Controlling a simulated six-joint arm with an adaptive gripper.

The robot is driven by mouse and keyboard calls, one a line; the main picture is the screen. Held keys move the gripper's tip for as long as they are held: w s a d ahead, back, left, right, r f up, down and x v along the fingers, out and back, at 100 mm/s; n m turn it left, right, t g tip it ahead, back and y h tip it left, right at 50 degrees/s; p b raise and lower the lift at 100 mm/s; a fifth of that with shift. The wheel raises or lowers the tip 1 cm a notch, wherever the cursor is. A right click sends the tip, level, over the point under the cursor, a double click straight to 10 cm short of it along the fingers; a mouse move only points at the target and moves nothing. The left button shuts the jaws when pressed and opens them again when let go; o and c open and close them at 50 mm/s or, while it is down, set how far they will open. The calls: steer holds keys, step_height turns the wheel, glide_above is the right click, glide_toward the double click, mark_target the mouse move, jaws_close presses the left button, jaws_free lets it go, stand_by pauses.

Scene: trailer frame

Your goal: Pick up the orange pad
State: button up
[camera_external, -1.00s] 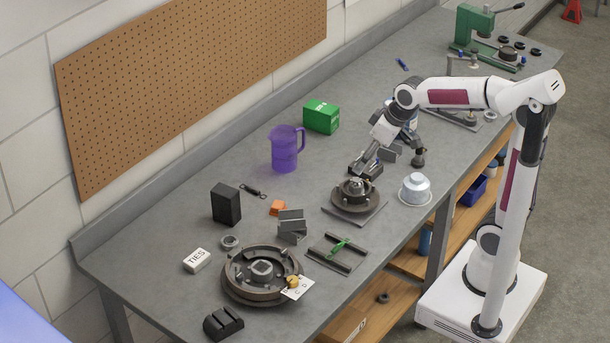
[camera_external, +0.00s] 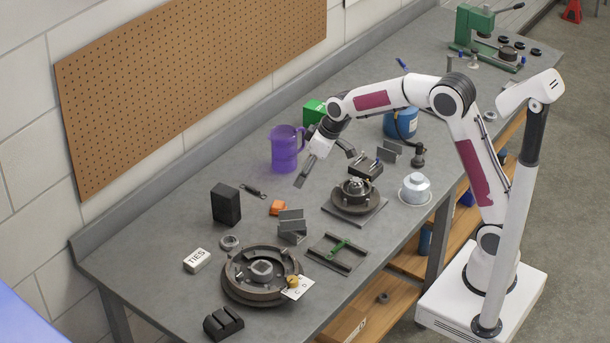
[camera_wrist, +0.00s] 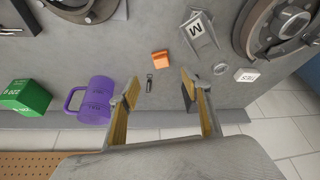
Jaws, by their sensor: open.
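In the wrist view the orange pad (camera_wrist: 160,60) is above the gap between my fingertips, in the upper middle. My gripper (camera_external: 324,170) is open and empty, raised over the bench to the right of the pad. In the wrist view my gripper (camera_wrist: 160,89) has its two fingers wide apart, with bare bench and a small dark tool showing between them.
A purple jug (camera_external: 284,149) and green box (camera_external: 313,112) stand behind. A round hub (camera_external: 355,198) is to the right, a large drum (camera_external: 240,283) in front.

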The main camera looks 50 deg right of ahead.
glide_toward(278, 204)
steer(key=shift+w+d+f, duration=0.2)
steer(key=shift+f, duration=0.3)
steer(key=shift+f, duration=0.1)
steer(key=shift+x, duration=1.15)
steer(key=shift+a+x, duration=0.1)
steer(key=shift+x, duration=1.2)
steer(key=shift+a+x, duration=0.15)
steer(key=shift+x, duration=1.2)
steer(key=shift+c, duration=0.4)
steer(key=c, duration=1)
